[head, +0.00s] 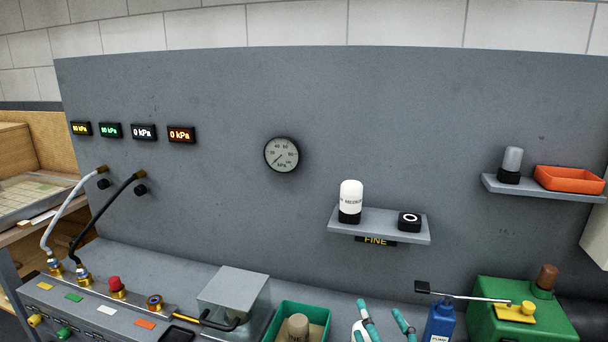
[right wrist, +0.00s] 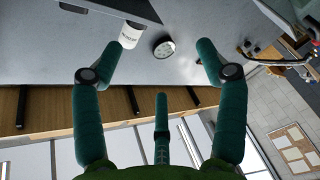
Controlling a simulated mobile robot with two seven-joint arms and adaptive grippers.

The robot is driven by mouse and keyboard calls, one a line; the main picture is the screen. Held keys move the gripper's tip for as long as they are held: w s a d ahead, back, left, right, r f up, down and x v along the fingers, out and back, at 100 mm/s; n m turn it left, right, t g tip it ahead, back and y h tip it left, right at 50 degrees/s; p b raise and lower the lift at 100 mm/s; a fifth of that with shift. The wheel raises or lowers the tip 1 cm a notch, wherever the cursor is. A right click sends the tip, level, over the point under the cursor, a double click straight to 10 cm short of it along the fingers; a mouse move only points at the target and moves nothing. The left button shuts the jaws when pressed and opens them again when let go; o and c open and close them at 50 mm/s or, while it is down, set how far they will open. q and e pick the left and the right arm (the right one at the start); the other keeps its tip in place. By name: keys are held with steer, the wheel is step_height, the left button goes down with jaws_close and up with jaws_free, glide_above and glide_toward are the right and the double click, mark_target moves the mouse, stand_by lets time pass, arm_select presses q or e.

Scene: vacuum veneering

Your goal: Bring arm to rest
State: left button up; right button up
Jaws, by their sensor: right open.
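My right gripper (head: 382,308) shows at the bottom edge of the head view, right of centre. Its teal fingers point up and stand apart with nothing between them. In the right wrist view the gripper (right wrist: 160,48) is open and empty, with three teal fingers spread. Past the fingertips there are the grey panel, the round gauge (right wrist: 163,46) and a white reservoir (right wrist: 131,36). The rest of the right arm is cut off below the head view. My left gripper is in neither view.
A green bin (head: 322,313) stands left of the right gripper; a blue bottle (head: 440,322) and green pump (head: 490,318) stand right of it. Above are a shelf (head: 375,228) and the gauge (head: 282,155). A grey metal box (head: 234,295) and hoses are further left.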

steer(key=s+d+f+m+g+h, duration=0.1)
steer(key=s+d+f+m+g, duration=0.25)
steer(key=f, duration=0.45)
steer(key=s+d+f+m+g+h, duration=0.2)
steer(key=s+f+m+g, duration=0.25)
steer(key=f, duration=0.35)
steer(key=s+d+f+m+g, duration=0.1)
steer(key=s+f+m+g, duration=0.2)
steer(key=s, duration=0.5)
steer(key=s+d+f+m+g, duration=0.1)
steer(key=s+f+g, duration=0.3)
steer(key=s+f, duration=0.25)
steer(key=s+f+g+p, duration=0.1)
steer(key=s+f, duration=0.2)
steer(key=f, duration=1.9)
arm_select(q)
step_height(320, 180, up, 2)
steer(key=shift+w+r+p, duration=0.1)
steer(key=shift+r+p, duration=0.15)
steer(key=shift+p, duration=0.5)
arm_select(e)
steer(key=s+d+f+g, duration=0.1)
steer(key=s+d+f, duration=0.1)
steer(key=s+f, duration=1)
steer(key=s, duration=0.4)
steer(key=shift+d+f, duration=0.15)
steer(key=shift+d, duration=0.25)
